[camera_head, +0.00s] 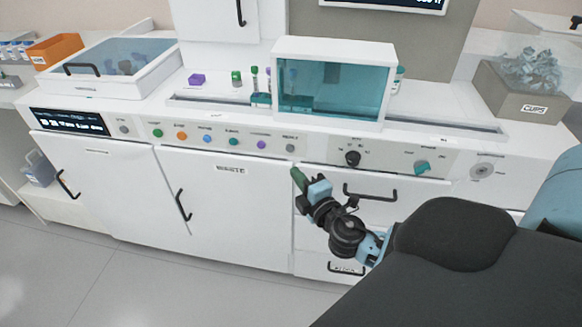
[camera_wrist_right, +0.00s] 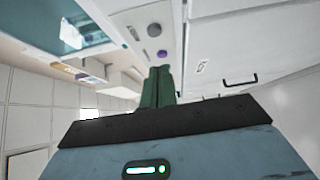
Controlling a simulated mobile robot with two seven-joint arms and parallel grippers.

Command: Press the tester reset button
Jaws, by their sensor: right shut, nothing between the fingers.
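A row of round coloured buttons runs along the machine's sloped front panel. A grey button (camera_head: 123,129) sits beside the lit display (camera_head: 70,122) at the left, and another grey button (camera_head: 290,148) ends the row at the right. Their labels are too small to read, so I cannot tell which is the tester reset. My right gripper (camera_head: 299,178) is shut and empty, its green fingers in front of the cabinet just below the right grey button. In the right wrist view the shut fingers (camera_wrist_right: 159,76) point toward the panel, with a grey button (camera_wrist_right: 154,30) and a purple button (camera_wrist_right: 162,54) beyond. My left gripper is not in view.
Right of the buttons are a black knob (camera_head: 352,158) and a teal switch (camera_head: 422,167). A drawer handle (camera_head: 370,193) sticks out right of my gripper. A teal glass cover (camera_head: 333,90) stands on the counter above. The floor at the left is clear.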

